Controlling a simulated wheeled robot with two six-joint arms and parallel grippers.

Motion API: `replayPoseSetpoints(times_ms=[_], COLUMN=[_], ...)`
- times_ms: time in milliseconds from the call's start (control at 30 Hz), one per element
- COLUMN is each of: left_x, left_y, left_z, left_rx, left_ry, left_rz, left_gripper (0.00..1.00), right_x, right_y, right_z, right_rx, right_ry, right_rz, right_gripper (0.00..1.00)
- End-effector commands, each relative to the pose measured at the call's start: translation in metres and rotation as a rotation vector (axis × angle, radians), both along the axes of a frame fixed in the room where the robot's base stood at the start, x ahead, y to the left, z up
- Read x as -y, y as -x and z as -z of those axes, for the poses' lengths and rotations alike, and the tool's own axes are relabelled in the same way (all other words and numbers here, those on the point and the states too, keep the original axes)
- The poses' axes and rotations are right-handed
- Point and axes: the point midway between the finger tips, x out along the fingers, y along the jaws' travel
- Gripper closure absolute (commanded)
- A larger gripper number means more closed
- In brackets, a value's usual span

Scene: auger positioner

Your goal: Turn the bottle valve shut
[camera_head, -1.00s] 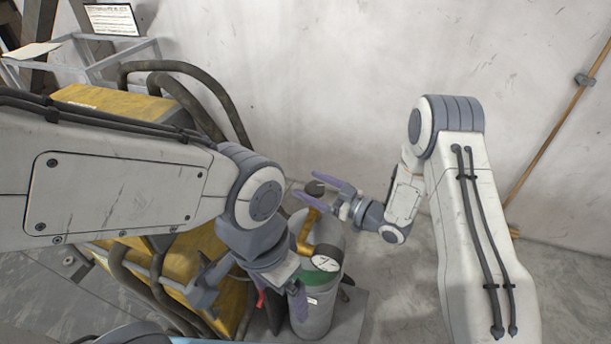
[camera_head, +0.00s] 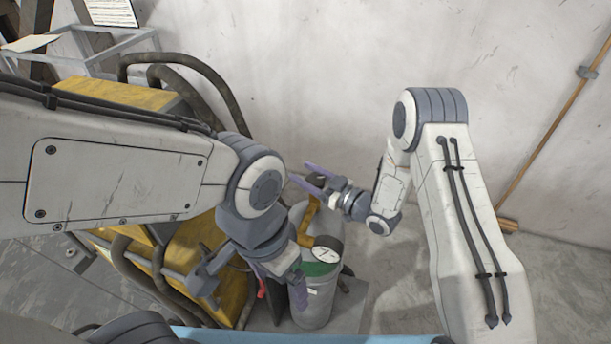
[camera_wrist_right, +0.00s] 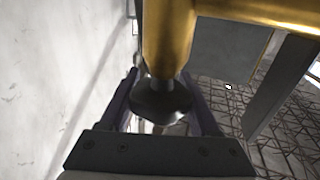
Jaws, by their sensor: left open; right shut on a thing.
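The bottle is a grey gas cylinder (camera_head: 316,306) with a green band. A brass valve (camera_head: 308,214) and a round gauge (camera_head: 326,255) sit at its top. My right gripper (camera_head: 309,177) is at the brass valve's upper end. In the right wrist view, a dark knob (camera_wrist_right: 161,102) on the end of the brass body (camera_wrist_right: 167,35) lies between the purple fingers of my right gripper (camera_wrist_right: 163,88), which is shut on it. The knob is hidden in the head view. My left gripper (camera_head: 250,288) is open and empty, low beside the cylinder's left side.
A yellow machine (camera_head: 200,262) with thick dark hoses (camera_head: 190,72) stands left of the cylinder. A pale wall (camera_head: 300,80) rises close behind. The floor right of the cylinder is partly clear.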

Motion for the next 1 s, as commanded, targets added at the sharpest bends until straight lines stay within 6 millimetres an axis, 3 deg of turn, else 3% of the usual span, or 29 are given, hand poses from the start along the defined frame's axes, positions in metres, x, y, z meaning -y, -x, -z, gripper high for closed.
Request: replayPoseSetpoints(times_ms=[333,800,833,900,1000], left_x=[0.000,0.000,0.000,0.000,0.000], left_y=[0.000,0.000,0.000,0.000,0.000], left_z=[0.030,0.032,0.032,0.032,0.032], left_rx=[0.000,-0.001,-0.001,-0.001,-0.001], left_ry=[0.000,0.000,0.000,0.000,0.000], left_rz=[-0.005,-0.006,-0.006,-0.006,-0.006], left_gripper=[0.10,0.10,0.10,0.10,0.10], right_x=[0.004,0.007,0.007,0.007,0.007], right_y=[-0.005,-0.007,-0.007,-0.007,-0.007], right_z=[0.002,-0.001,-0.001,-0.001,-0.001], right_rx=[0.004,0.003,0.003,0.003,0.003], right_ry=[-0.002,0.001,0.000,0.000,0.000], right_rz=[0.267,0.327,0.327,0.327,0.327], right_gripper=[0.93,0.93,0.33,0.07,0.07])
